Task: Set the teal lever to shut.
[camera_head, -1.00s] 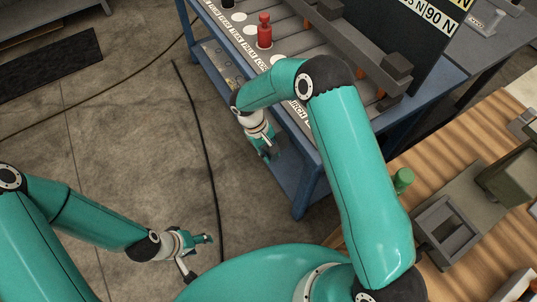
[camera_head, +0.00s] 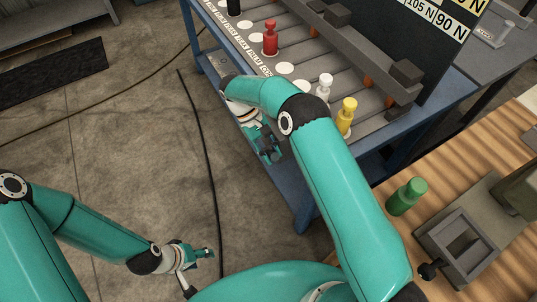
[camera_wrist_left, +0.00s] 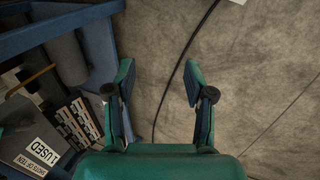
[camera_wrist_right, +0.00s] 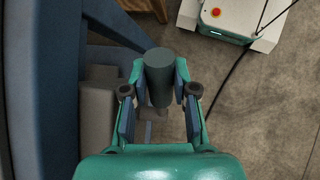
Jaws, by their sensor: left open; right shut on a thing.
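My right gripper (camera_head: 268,150) is low beside the near side of the blue bench. In the right wrist view its fingers (camera_wrist_right: 159,85) are shut on a dark teal-grey cylinder (camera_wrist_right: 159,68) with a thinner stem below. This looks like the teal lever's grip, but its pivot and any markings are hidden. The lever cannot be made out in the head view. My left gripper (camera_head: 205,251) is open and empty above the floor at lower left; its spread fingers show in the left wrist view (camera_wrist_left: 158,90).
The blue bench (camera_head: 290,190) carries red (camera_head: 270,38), white (camera_head: 324,88) and yellow (camera_head: 347,115) pieces. A green piece (camera_head: 407,197) stands on the wooden table (camera_head: 480,275). In the left wrist view, a labelled bin (camera_wrist_left: 40,152) is on a shelf.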

